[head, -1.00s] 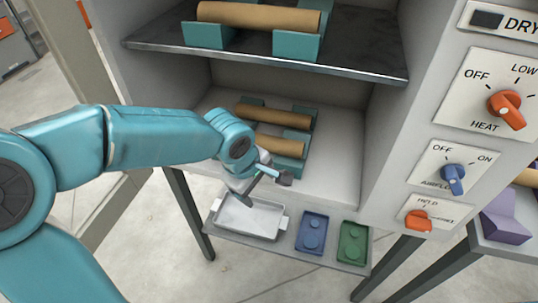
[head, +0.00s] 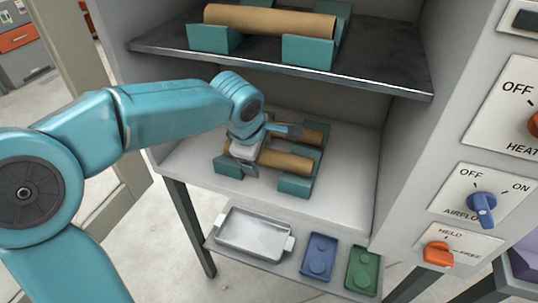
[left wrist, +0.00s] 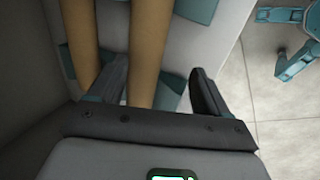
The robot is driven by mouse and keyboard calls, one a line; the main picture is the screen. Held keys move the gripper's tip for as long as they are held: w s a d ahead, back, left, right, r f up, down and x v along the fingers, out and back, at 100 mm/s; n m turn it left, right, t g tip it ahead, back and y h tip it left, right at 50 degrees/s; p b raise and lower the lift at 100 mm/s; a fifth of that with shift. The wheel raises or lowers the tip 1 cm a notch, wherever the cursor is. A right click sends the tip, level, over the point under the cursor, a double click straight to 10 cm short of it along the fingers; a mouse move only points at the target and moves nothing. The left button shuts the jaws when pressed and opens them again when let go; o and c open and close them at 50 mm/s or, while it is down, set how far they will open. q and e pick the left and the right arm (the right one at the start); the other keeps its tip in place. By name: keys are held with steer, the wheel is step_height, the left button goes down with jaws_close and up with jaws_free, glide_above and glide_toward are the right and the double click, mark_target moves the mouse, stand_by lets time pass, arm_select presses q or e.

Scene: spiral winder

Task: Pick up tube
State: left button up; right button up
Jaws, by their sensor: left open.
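Two brown cardboard tubes lie on teal cradles (head: 294,186) on the lower shelf: a front tube (head: 287,160) and a rear tube (head: 312,134). A third tube (head: 270,20) lies on cradles on the upper shelf. My left gripper (head: 275,151) is open over the left part of the lower pair. In the left wrist view, the front tube (left wrist: 150,45) runs between the open fingers of my left gripper (left wrist: 160,85). The rear tube (left wrist: 84,40) passes outside the left finger. I cannot tell whether a finger touches either tube. My right gripper is out of view.
The dark upper shelf (head: 390,82) overhangs the lower bay. A grey tray (head: 254,235), a blue tray (head: 319,257) and a green tray (head: 362,270) sit on a low ledge. A control panel with knobs (head: 483,208) stands at the right. The lower shelf's right side is bare.

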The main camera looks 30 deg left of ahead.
mark_target(263, 153)
arm_select(q)
steer(key=shift+w+a, duration=0.25)
steer(key=shift+w, duration=0.75)
steer(key=shift+x, duration=1.6)
steer(key=c, duration=1.1)
steer(key=shift+r, duration=0.1)
steer(key=shift+c, duration=0.2)
